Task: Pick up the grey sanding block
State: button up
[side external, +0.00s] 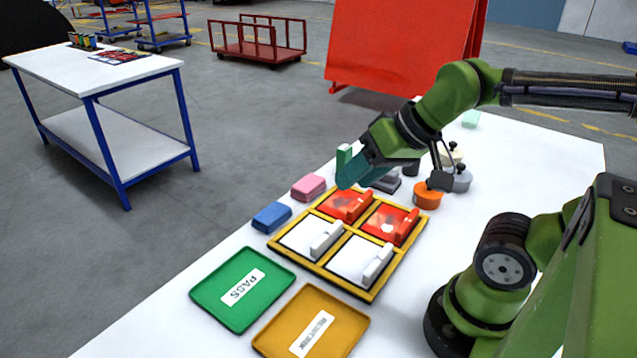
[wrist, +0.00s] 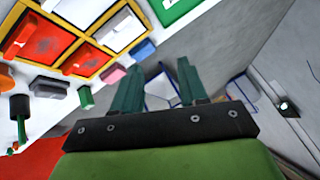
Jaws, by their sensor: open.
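The grey sanding block, a dark grey block, appears to lie behind my gripper in the side view (side external: 387,183), partly hidden by it. In the wrist view a grey block (wrist: 48,87) lies at the left, beside the yellow-framed board and outside the jaws. My gripper (side external: 350,172) has teal fingers and hangs over the table edge side of the board. In the wrist view my gripper (wrist: 158,82) is open, its fingers wide apart with only floor and a distant blue-framed table between them.
A green block (side external: 344,155), a pink block (side external: 308,187) and a blue block (side external: 271,217) lie near the far edge. The yellow-framed board (side external: 318,272) holds red and white panels with handles. An orange round piece (side external: 427,198) stands right of my gripper. Green (side external: 215,302) and amber trays lie in front.

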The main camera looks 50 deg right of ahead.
jog(key=o, duration=1.1)
jog(key=shift+c, duration=0.2)
jog(key=w+d+f+m+g+h, duration=0.1)
jog(key=w+d+f+m, duration=0.15)
jog(key=d+m, duration=0.9)
jog(key=w+d+f+m+g, duration=0.15)
jog(key=d+f+m, duration=0.25)
jog(key=d+m, duration=0.75)
jog(key=w+d+f+m+h, duration=0.1)
jog(key=w+d+f+m, duration=0.2)
jog(key=d+m, duration=0.8)
jog(key=w+f, duration=0.1)
jog(key=f, duration=0.2)
jog(key=w+d+f+n, duration=0.1)
jog(key=f, duration=0.2)
jog(key=w+d+f+n, duration=0.1)
jog(key=w+f, duration=0.1)
jog(key=f, duration=0.1)
jog(key=shift+f, duration=0.25)
jog(key=shift+s+x, duration=0.15)
jog(key=shift+x, duration=1.15)
jog(key=shift+s+x, duration=0.15)
jog(key=shift+x, duration=1.15)
